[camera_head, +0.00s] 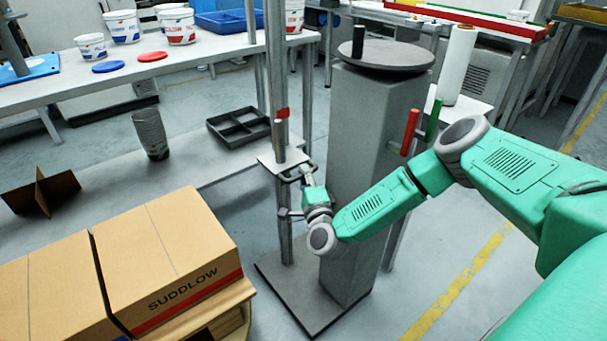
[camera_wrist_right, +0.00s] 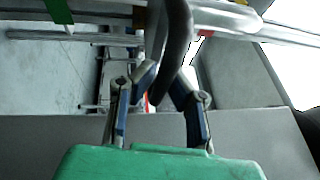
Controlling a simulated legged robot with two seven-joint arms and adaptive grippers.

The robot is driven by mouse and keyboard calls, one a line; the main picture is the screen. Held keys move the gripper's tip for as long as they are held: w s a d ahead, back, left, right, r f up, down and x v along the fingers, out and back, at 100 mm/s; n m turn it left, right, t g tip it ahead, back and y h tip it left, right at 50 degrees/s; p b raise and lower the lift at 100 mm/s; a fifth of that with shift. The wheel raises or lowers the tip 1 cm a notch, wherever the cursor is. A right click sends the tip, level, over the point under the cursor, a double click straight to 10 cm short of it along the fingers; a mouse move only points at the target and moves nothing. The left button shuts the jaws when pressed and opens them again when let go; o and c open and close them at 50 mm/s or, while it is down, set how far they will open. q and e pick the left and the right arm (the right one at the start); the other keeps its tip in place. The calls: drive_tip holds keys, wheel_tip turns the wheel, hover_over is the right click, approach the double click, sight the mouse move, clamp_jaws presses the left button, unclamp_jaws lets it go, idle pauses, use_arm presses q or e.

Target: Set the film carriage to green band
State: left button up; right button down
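The film carriage (camera_head: 278,158) is a pale plate with a loop-shaped handle, sitting on a grey upright mast (camera_head: 285,222). A red band (camera_head: 282,113) circles the mast a little above the plate. I cannot make out a green band on the mast in the head view. My right gripper (camera_head: 307,172) is at the carriage handle, from the right. In the right wrist view its fingers (camera_wrist_right: 165,78) bend inward on both sides of a dark curved bar (camera_wrist_right: 176,40) and appear closed on it. A green patch (camera_wrist_right: 58,10) shows at upper left there. My left gripper is not in view.
A grey pillar (camera_head: 355,200) with a round top (camera_head: 383,55) stands right behind the mast. Red (camera_head: 410,131) and green (camera_head: 433,118) upright bars are beside it. Cardboard boxes (camera_head: 165,255) fill the lower left. A bench (camera_head: 215,150) holds a dark tray (camera_head: 243,128) and stacked cups (camera_head: 151,133).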

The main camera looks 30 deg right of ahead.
drive_tip(key=shift+d+f, duration=0.1)
drive_tip(key=shift+d, duration=0.15)
drive_tip(key=shift+a+f, duration=0.15)
drive_tip(key=shift+f, duration=0.15)
wheel_tip(320, 180, down, 24)
drive_tip(key=b, duration=1)
drive_tip(key=shift+s+a, duration=0.15)
drive_tip(key=shift+s, duration=0.1)
drive_tip(key=c, duration=1.6)
unclamp_jaws()
drive_tip(key=shift+f, duration=0.1)
drive_tip(key=shift+w, duration=0.15)
